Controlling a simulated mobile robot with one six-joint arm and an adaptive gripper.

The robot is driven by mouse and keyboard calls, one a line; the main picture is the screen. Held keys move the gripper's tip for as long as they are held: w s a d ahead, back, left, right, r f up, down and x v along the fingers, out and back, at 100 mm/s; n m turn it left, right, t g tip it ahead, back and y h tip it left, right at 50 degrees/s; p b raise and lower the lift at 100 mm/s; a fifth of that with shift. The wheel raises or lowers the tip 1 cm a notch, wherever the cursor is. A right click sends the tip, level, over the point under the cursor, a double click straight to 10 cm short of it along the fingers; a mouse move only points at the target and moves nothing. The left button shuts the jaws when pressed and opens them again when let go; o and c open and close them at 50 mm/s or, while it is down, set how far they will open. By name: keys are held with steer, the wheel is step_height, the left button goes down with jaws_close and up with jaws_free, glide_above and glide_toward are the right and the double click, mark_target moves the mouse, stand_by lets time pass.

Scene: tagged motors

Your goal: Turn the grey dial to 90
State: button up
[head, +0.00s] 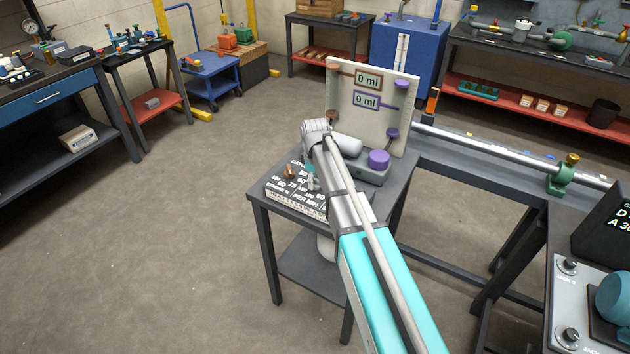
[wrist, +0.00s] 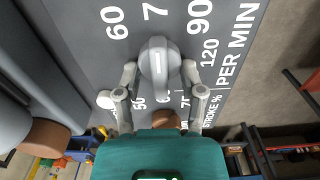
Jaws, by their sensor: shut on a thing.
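The grey dial (wrist: 160,60) sits in the wrist view between the two fingers of my gripper (wrist: 160,76), one finger on each side. My gripper is shut on it. A pale line on the dial points roughly up, near the partly hidden label that begins with 7. The label 90 (wrist: 200,17) is to the upper right of the dial, 60 to its upper left and 120 further right, beside PER MIN. In the head view my arm hides most of the dial, and the dark labelled plate (head: 286,194) shows beside it.
A brown knob (wrist: 160,119) is just below the dial on a STROKE % scale. In the head view a purple knob (head: 379,159) and an upright panel (head: 345,80) with two 0 ml readouts stand behind. The floor left of the small table is clear.

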steer(key=shift+m, duration=0.3)
steer(key=m, duration=0.3)
steer(key=shift+d, duration=0.1)
steer(key=shift+d+m, duration=0.1)
steer(key=shift+m, duration=2.4)
steer(key=o, duration=1.2)
steer(key=shift+w, duration=0.1)
steer(key=shift+c, duration=0.2)
steer(key=shift+n, duration=0.4)
